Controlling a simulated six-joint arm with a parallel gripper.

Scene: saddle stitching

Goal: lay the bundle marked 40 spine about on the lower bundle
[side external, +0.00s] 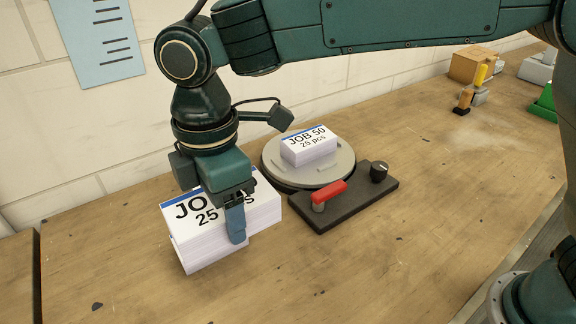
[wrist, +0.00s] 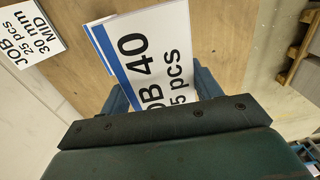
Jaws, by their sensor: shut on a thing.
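A white bundle with a blue stripe, marked JOB 40, 25 pcs in the wrist view (wrist: 190,50), is between the fingers of my gripper (wrist: 160,95). In the side view my gripper (side external: 236,222) is shut on this bundle (side external: 185,228), and a finger hides its number. The bundle's label faces up toward the camera. I cannot tell whether it touches the bench or hangs above it. A smaller-looking bundle marked JOB 50, 25 pcs (side external: 309,150) lies flat on a round grey turntable (side external: 277,172), to the right of my gripper and apart from the held bundle.
A black base with a red lever (side external: 322,196) and a dark knob (side external: 378,172) adjoins the turntable. A white card reading JOB, 25 pcs, 30 mm, MID (wrist: 28,35) shows in the wrist view. A cardboard box (side external: 470,66) stands far right. The front bench (side external: 400,260) is clear.

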